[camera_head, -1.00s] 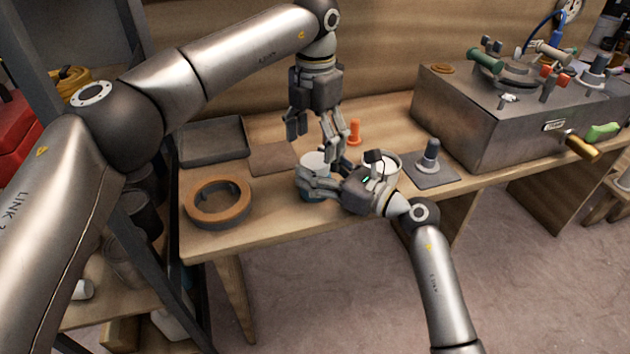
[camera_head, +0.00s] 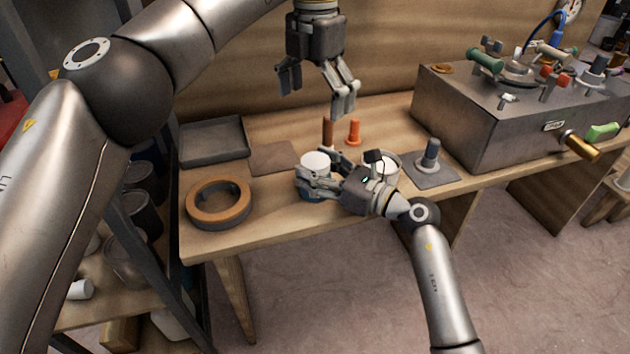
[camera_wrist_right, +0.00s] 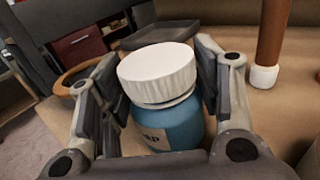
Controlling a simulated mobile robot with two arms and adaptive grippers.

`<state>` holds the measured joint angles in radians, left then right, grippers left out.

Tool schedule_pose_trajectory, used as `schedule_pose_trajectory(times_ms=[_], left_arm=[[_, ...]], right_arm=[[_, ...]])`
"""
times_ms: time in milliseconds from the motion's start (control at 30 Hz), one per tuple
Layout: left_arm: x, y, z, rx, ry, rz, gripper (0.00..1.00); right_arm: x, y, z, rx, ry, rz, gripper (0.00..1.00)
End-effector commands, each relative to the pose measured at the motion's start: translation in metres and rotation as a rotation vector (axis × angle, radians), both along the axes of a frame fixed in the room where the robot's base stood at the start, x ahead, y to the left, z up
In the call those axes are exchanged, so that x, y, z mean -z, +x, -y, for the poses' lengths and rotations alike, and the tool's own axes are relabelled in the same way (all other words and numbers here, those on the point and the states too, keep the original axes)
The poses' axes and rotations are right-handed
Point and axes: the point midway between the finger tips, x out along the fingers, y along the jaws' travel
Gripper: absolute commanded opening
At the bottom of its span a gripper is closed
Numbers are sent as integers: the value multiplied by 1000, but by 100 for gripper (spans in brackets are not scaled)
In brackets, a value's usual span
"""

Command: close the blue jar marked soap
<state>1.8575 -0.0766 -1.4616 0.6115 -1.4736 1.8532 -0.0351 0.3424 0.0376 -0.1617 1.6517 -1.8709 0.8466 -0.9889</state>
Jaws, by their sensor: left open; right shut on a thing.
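The blue jar (camera_wrist_right: 172,130) stands upright in the right wrist view, with a label partly hidden whose visible end reads "ap". A white ribbed lid (camera_wrist_right: 158,70) sits on top of its mouth; how tightly it is screwed cannot be told. In the head view the white lid (camera_head: 315,161) shows above my right gripper (camera_head: 312,180), which is shut around the jar's body from the right. My left gripper (camera_head: 317,98) is open and empty, raised above the bench and clear of the jar.
A tape-like ring (camera_head: 219,206) lies left of the jar, with a grey tray (camera_head: 212,145) behind it. A brown post (camera_head: 328,132) and an orange peg (camera_head: 354,131) stand behind the jar. A white container (camera_head: 388,163) is right of it, and a large metal box (camera_head: 480,125) farther right.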

Motion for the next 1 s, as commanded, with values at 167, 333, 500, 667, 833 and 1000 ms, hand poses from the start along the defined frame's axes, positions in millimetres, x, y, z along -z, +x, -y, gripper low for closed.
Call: schedule_pose_trajectory(times_ms=[167,333,500,667,833,1000], left_arm=[[-21,0,1,-1,0,1,98],[-31,0,1,1,-1,-1,98],[-34,0,0,0,-1,-1,98],[-34,0,0,1,-1,-1,98],[-34,0,0,1,-1,-1,98],[-34,0,0,1,-1,-1,98]], right_arm=[[0,0,0,0,-1,-1,0],[0,0,0,0,0,0,0],[0,0,0,0,0,0,0],[0,0,0,0,0,0,0],[0,0,0,0,0,0,72],[0,0,0,0,0,0,83]])
